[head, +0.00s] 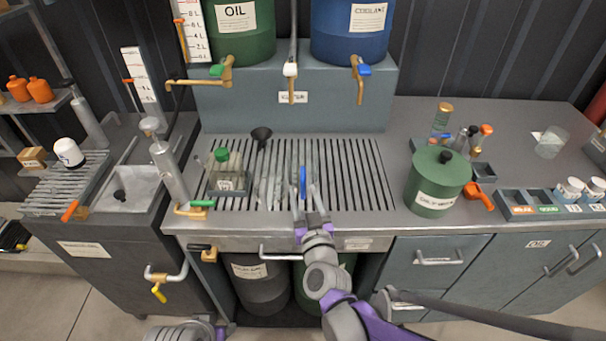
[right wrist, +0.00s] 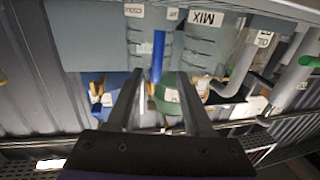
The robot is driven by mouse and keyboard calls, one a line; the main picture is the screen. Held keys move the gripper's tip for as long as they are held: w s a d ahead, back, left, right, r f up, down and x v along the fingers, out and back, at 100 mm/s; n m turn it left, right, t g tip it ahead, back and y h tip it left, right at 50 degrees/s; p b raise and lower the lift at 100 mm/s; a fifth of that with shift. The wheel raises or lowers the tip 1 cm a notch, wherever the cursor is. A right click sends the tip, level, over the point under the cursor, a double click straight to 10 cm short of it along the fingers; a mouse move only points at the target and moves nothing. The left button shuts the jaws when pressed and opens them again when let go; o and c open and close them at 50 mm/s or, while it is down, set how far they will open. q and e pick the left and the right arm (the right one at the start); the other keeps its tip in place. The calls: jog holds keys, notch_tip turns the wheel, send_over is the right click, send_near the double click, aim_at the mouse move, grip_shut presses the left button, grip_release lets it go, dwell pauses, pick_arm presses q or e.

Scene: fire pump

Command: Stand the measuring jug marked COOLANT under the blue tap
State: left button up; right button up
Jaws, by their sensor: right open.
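My right gripper (head: 306,190) is open over the front of the slatted drain grate (head: 360,190). An upright blue handle (head: 302,182) stands between or just beyond its fingers. In the right wrist view the blue handle (right wrist: 158,57) is between the open fingers, near a label beginning COOL (right wrist: 134,10). The jug's clear body is hard to make out. The blue tap (head: 364,69) is on the blue COOLANT drum (head: 350,30), above the back right of the grate. My left gripper is not in view.
Other clear vessels (head: 270,188) stand left of the gripper. A white tap (head: 290,71) and a green tap (head: 218,70) are beside the blue one. A green can (head: 435,182) stands right. The grate's right part is clear.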

aim_at(304, 187)
jog(key=w, duration=0.4)
jog(key=shift+w+a+f, duration=0.1)
jog(key=shift+a+f, duration=0.05)
grip_shut()
dwell(1.2)
